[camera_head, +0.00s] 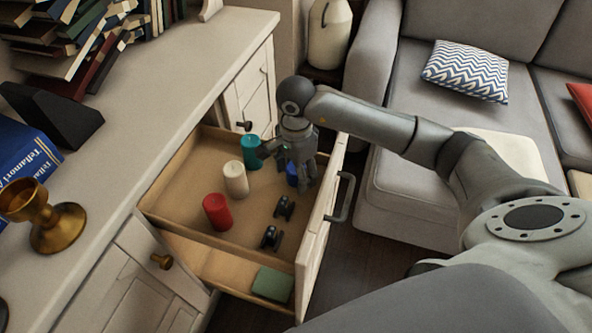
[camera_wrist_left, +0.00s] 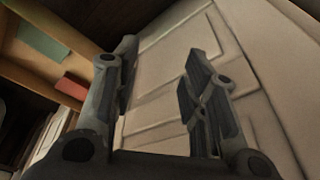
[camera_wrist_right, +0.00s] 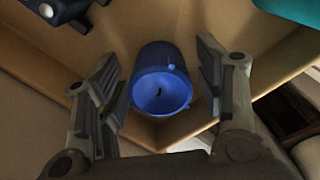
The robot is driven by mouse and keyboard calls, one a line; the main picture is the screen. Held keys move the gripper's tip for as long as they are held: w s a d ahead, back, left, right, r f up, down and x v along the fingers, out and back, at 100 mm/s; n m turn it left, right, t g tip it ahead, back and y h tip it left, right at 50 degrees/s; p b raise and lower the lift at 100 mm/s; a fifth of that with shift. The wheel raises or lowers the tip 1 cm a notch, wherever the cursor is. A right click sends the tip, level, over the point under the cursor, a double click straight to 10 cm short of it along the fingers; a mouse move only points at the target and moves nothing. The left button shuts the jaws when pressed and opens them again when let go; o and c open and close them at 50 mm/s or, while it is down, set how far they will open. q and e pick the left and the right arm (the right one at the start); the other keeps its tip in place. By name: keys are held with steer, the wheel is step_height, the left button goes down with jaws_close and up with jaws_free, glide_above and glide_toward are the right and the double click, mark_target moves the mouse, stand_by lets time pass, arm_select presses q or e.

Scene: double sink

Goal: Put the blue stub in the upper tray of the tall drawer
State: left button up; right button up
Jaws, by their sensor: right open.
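The blue stub (camera_head: 292,173) is in the far right corner of the tall drawer's upper tray (camera_head: 184,185), partly hidden by my right gripper (camera_head: 287,180). In the right wrist view the stub (camera_wrist_right: 161,83) is between the fingers of my right gripper (camera_wrist_right: 158,105), which is open, with gaps visible on both sides. The tray's corner walls show around it; its base is hidden. My left gripper (camera_wrist_left: 158,95) is open and empty in the left wrist view, in front of a pale panelled front. It is not seen in the head view.
The upper tray also holds a red candle (camera_head: 217,211), a cream candle (camera_head: 236,179), a teal candle (camera_head: 251,151) and two small black objects (camera_head: 284,206). A lower tray (camera_head: 215,266) holds a green block (camera_head: 272,284). The drawer front (camera_head: 318,230) has a dark handle.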

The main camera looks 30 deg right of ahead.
steer(key=shift+r, duration=0.2)
arm_select(q)
steer(key=f+p, duration=0.1)
steer(key=f, duration=0.1)
steer(key=s+f, duration=0.1)
steer(key=f, duration=0.2)
steer(key=shift+s+a+f+p, duration=0.1)
steer(key=shift+s+f+p, duration=0.1)
steer(key=shift+p, duration=0.15)
arm_select(e)
step_height(320, 180, up, 12)
